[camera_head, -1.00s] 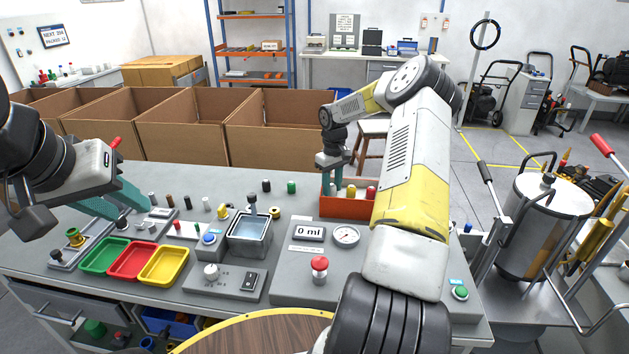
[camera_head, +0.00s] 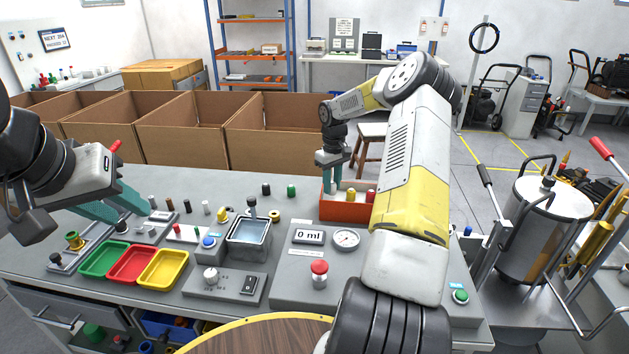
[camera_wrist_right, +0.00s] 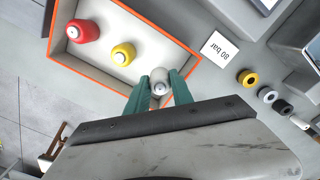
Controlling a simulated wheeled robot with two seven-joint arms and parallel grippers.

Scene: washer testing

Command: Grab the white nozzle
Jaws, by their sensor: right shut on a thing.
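The white nozzle (camera_wrist_right: 160,75) is between the two teal fingers of my right gripper (camera_wrist_right: 159,88) in the right wrist view. The fingers touch it from both sides and are shut on it. In the head view my right gripper (camera_head: 332,187) reaches down into the left end of the orange-rimmed box (camera_head: 347,212). A yellow nozzle (camera_wrist_right: 123,54) and a red nozzle (camera_wrist_right: 83,31) stand in the same box, in a row beside the white one. My left gripper (camera_head: 122,212) is over the left part of the bench, its teal fingers apart and nothing seen between them.
Green (camera_head: 104,258), red (camera_head: 133,264) and yellow (camera_head: 163,269) trays sit at the bench's front left. A metal basin (camera_head: 249,238) and a gauge panel (camera_head: 346,240) are mid-bench. Cardboard boxes (camera_head: 180,135) stand behind. An "80 bar" label (camera_wrist_right: 217,48) lies beside the box.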

